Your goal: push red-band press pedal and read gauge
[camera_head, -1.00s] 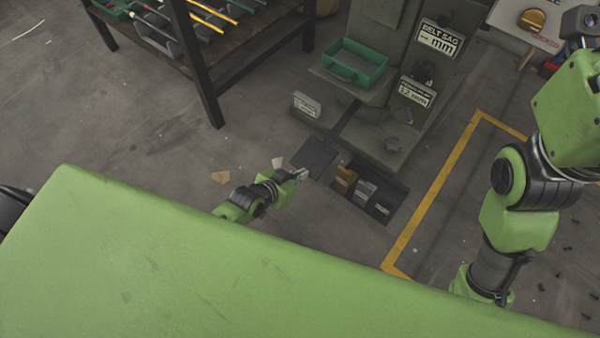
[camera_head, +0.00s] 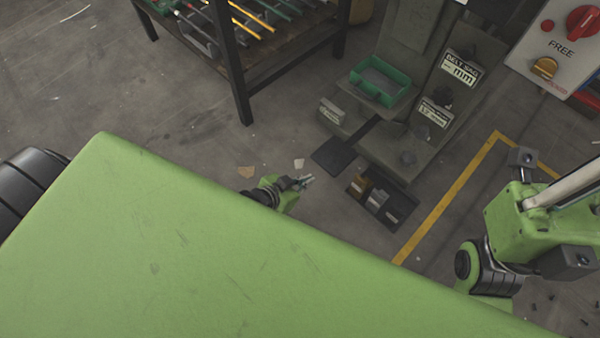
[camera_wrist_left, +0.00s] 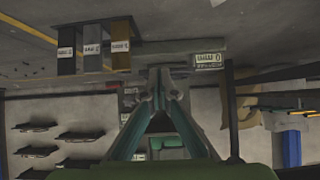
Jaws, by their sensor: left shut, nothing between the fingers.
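A grey press (camera_head: 400,125) stands at upper centre in the head view. A dark flat pedal plate (camera_head: 334,155) lies at its foot, joined by a dark bar. One sign (camera_head: 460,68) reads "BELT SAG -- mm"; a lower label (camera_head: 434,113) seems to read 12 mm, in small blurred print. I see no red band on this press. My left gripper (camera_head: 307,180) is shut and empty, low and just short of the pedal, apart from it in the picture. Its closed fingers (camera_wrist_left: 162,84) also show in the left wrist view. My right arm is at right; its fingers cannot be made out.
Brown, grey and dark labelled blocks (camera_head: 377,198) sit in a dark tray right of the pedal. A green bin (camera_head: 380,82) rests on the press. A panel (camera_head: 556,48) marked "FREE" has red and yellow knobs. A rack (camera_head: 240,60) stands behind left. Floor left of the pedal is mostly clear.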

